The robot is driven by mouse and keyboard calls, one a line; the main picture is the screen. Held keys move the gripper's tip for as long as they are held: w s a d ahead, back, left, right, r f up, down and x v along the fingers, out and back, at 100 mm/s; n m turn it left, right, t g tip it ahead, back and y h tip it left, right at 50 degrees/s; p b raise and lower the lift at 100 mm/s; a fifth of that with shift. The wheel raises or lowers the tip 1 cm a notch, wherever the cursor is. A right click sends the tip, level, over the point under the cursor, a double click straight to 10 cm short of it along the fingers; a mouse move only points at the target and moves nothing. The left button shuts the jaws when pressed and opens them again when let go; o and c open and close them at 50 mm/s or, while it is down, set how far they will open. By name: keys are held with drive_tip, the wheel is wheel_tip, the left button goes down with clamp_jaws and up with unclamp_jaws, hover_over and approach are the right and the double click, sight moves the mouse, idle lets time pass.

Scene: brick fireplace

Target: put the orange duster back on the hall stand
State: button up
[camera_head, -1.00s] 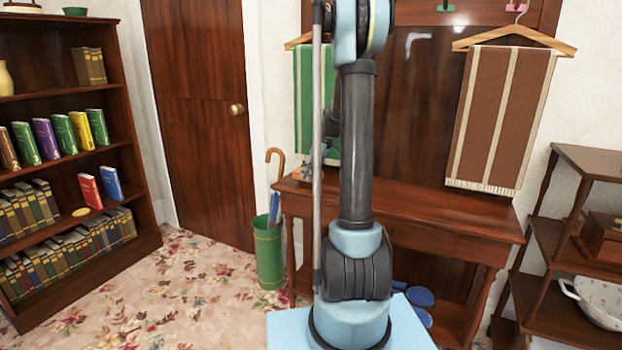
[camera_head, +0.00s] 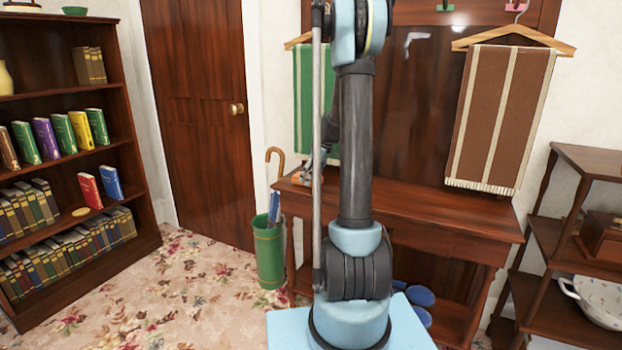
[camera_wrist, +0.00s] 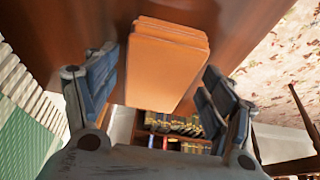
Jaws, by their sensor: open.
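The orange duster (camera_wrist: 167,62) is a flat-sided orange block in the wrist view, lying against the red-brown wood of the hall stand. In the head view a small bit of the duster (camera_head: 304,179) shows at the left end of the hall stand's top (camera_head: 425,208). My gripper (camera_wrist: 160,85) is open, with a dark blue-grey finger on each side of the duster. A gap shows on the right side; contact on the left is hard to tell. In the head view my arm hides most of the gripper (camera_head: 318,163).
A green towel (camera_head: 303,100) hangs close by the gripper, and a brown striped towel (camera_head: 505,120) hangs at right. A green umbrella bin (camera_head: 269,255) stands by the stand's left leg. A bookcase (camera_head: 130,150) is at left, shelves (camera_head: 590,160) at right. Carpet is clear at left.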

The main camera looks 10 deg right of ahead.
drive_tip(key=v, duration=1.1)
drive_tip(key=s+a+r+m, duration=0.2)
drive_tip(key=s+a+m, duration=0.1)
drive_tip(key=s, duration=0.9)
drive_tip(key=s+f+m+h, duration=0.1)
drive_tip(key=s+f, duration=0.3)
drive_tip(key=s, duration=0.5)
drive_tip(key=s+a+f+m+h, duration=0.1)
drive_tip(key=s+f+m, duration=0.3)
drive_tip(key=s, duration=0.6)
drive_tip(key=s+f+m+h, duration=0.1)
drive_tip(key=s+f+m, duration=0.1)
drive_tip(key=s+f, duration=0.4)
drive_tip(key=s, duration=0.4)
drive_tip(key=shift+s+a+m+h, duration=0.2)
drive_tip(key=shift+a+m+h, duration=0.1)
drive_tip(key=shift+r, duration=0.1)
